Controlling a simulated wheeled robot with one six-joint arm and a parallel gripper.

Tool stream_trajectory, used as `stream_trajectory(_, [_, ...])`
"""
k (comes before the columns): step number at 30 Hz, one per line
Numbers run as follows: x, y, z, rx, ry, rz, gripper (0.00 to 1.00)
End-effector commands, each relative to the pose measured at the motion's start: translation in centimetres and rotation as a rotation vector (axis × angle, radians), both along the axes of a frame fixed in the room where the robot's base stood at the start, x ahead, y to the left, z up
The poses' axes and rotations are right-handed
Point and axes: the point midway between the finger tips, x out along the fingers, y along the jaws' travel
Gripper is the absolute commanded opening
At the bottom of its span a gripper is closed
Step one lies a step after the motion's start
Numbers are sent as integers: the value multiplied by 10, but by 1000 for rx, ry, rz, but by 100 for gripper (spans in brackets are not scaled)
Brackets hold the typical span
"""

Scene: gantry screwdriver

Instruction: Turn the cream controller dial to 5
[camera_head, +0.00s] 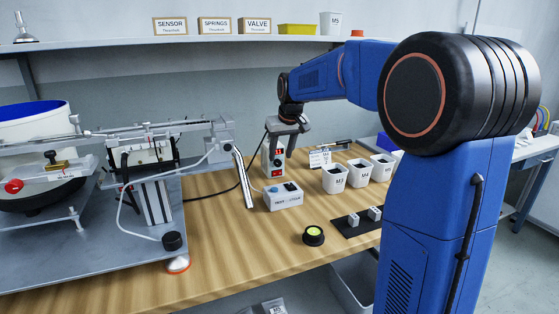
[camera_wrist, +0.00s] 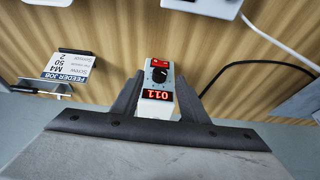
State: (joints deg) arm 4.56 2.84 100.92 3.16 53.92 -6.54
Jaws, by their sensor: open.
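The cream controller (camera_head: 267,160) stands upright at the back of the wooden bench. It also shows in the wrist view (camera_wrist: 150,80), with a black dial (camera_wrist: 159,75), a red switch (camera_wrist: 160,63) and a lit red display (camera_wrist: 157,95). The dial has a pale pointer mark; the number it points at is too small to read. My gripper (camera_wrist: 158,84) is open, its two fingers on either side of the controller in the picture. In the head view my gripper (camera_head: 289,135) is just above and in front of the controller. Contact with the dial cannot be told.
A white tester box (camera_head: 284,200) sits in front of the controller. White bins (camera_head: 334,180) stand to its right, near a feeder job card (camera_wrist: 78,70). A metal gantry rig (camera_head: 150,150) fills the left. A black cable runs left from the controller.

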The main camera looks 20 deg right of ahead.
Motion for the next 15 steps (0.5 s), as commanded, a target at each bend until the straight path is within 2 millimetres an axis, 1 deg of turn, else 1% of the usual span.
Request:
stream_trajectory(1, [3,0,-8,0,2,0,40])
stream_trajectory(3, [6,0,-17,0,3,0,40])
stream_trajectory(6, [10,0,-25,0,1,0,40])
stream_trajectory(10, [13,0,-31,0,0,0,40])
stream_trajectory(15, [14,1,-33,0,-1,0,40])
